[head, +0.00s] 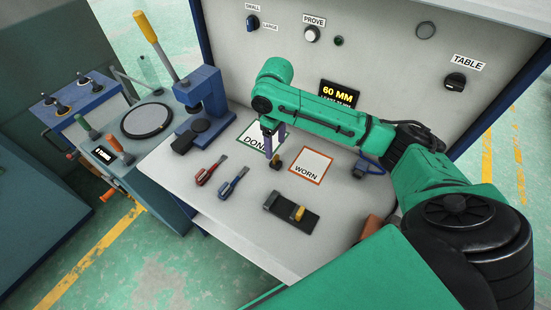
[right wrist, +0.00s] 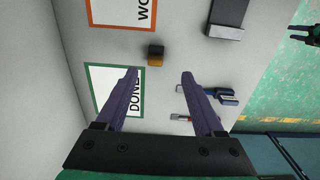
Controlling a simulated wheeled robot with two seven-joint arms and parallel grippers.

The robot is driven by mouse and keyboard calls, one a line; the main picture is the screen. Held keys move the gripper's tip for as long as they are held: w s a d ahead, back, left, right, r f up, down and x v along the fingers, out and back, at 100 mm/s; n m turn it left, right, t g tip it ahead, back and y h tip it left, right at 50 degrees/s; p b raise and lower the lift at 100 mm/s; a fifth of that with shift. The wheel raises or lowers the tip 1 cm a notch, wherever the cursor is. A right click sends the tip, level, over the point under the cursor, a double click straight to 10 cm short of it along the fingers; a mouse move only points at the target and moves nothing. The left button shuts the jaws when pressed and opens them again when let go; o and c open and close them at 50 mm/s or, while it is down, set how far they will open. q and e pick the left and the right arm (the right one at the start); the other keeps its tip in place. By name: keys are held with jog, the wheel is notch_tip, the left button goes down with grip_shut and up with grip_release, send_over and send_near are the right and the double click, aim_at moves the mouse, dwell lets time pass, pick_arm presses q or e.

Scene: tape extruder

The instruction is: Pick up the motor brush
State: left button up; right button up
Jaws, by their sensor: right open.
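A small dark and amber block, which looks like the motor brush (head: 275,164), lies on the pale bench between the DONE square (head: 247,140) and the WORN square (head: 311,167). It also shows in the right wrist view (right wrist: 155,56), beyond the fingertips and roughly midway between them. My right gripper (head: 270,148) is open and empty, pointing down just behind the block and apart from it. Its two purple fingers (right wrist: 158,77) are spread wide in the wrist view. What seems to be my left gripper (right wrist: 300,33) shows small at that view's right edge; its jaws are unclear.
A black holder (head: 283,210) with an amber piece stands at the front of the bench. Red (head: 207,175) and blue (head: 233,182) tools lie to the left. A blue press (head: 203,98) stands behind them. The upright panel (head: 232,50) bounds the back.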

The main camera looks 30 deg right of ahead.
aim_at(276, 157)
jog(key=f, duration=0.3)
jog(key=shift+w+d, duration=0.3)
jog(key=shift+d, duration=0.05)
notch_tip(276, 157, down, 5)
jog(key=shift+w+r+p, duration=0.1)
jog(key=shift+r+p, duration=0.1)
jog(key=shift+p, duration=0.5)
jog(key=shift+a+f, duration=0.1)
jog(key=shift+f, duration=0.15)
pick_arm(q)
jog(key=shift+w+d+r, duration=0.25)
jog(key=shift+w+r, duration=0.15)
jog(key=shift+w, duration=0.05)
jog(key=shift+w+d+r, duration=0.2)
jog(key=shift+w+r, duration=0.2)
jog(key=shift+w, duration=0.05)
pick_arm(e)
grip_shut()
